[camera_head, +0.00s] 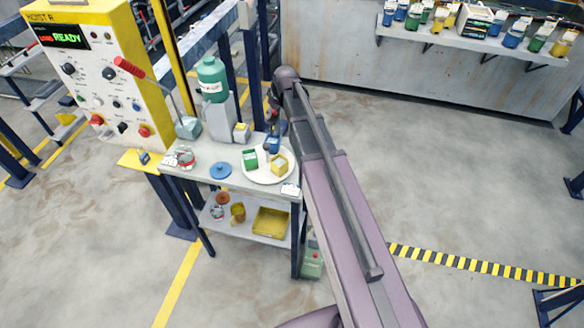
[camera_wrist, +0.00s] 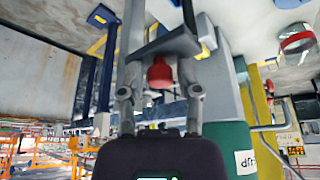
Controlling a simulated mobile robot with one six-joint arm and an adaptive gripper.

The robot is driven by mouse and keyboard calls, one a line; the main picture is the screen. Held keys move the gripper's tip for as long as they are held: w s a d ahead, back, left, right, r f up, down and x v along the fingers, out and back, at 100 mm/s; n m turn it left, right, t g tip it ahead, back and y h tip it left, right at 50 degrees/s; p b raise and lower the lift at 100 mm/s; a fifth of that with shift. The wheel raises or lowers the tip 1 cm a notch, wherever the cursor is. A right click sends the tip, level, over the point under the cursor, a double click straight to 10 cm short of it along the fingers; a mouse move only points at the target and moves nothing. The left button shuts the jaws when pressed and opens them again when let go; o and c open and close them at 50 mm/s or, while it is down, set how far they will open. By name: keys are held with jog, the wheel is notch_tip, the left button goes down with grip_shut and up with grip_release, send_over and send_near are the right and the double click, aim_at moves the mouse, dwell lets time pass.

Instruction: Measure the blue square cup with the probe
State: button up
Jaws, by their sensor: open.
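A dark blue item (camera_head: 272,142), which looks like the blue square cup, stands at the back edge of a round white plate (camera_head: 262,177). A green cup (camera_head: 250,160) and a yellow cup (camera_head: 279,164) stand on the same plate. My gripper (camera_wrist: 160,28) is open in the wrist view, its fingers apart. In the head view my arm comes down close above the blue item and mostly hides the gripper. A red object (camera_wrist: 160,75) shows between the fingers in the wrist view; I cannot tell whether it is the probe.
The grey table (camera_head: 205,185) also carries a blue disc (camera_head: 220,171), a red-and-white ring (camera_head: 186,160) and a green bottle (camera_head: 212,80) on a grey stand. A yellow control panel (camera_head: 95,75) stands at left. A lower shelf holds a yellow tray (camera_head: 271,223).

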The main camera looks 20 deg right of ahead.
jog(key=shift+f+b, duration=2.15)
jog(key=shift+f, duration=0.25)
jog(key=p+v, duration=1.3)
jog(key=v, duration=0.1)
jog(key=s+f+m+g+b, duration=0.1)
jog(key=s+f+b, duration=0.2)
jog(key=s, duration=0.4)
jog(key=s+a+f+m+g+h+b, duration=0.1)
jog(key=s+f+m+b, duration=0.1)
jog(key=s, duration=0.5)
jog(key=s+a+f+m+g+b, duration=0.1)
jog(key=s+f+g+b, duration=0.1)
jog(key=s+f+b, duration=0.2)
jog(key=shift+s+a+f+m+h, duration=0.2)
jog(key=shift+s+f+m+h, duration=0.4)
jog(key=shift+s, duration=1)
jog(key=shift+f, duration=0.15)
jog(key=n+t+y+p, duration=0.2)
jog(key=n+t+p, duration=0.25)
jog(key=p, duration=0.45)
send_near(276, 118)
jog(key=shift+w+d+r+n+g, duration=0.1)
jog(key=shift+r+n+g, duration=0.2)
jog(key=shift+r, duration=0.5)
jog(key=shift+f, duration=0.1)
jog(key=b+x, duration=1.2)
jog(key=x, duration=0.1)
jog(key=shift+w+f, duration=0.1)
jog(key=shift+f, duration=0.15)
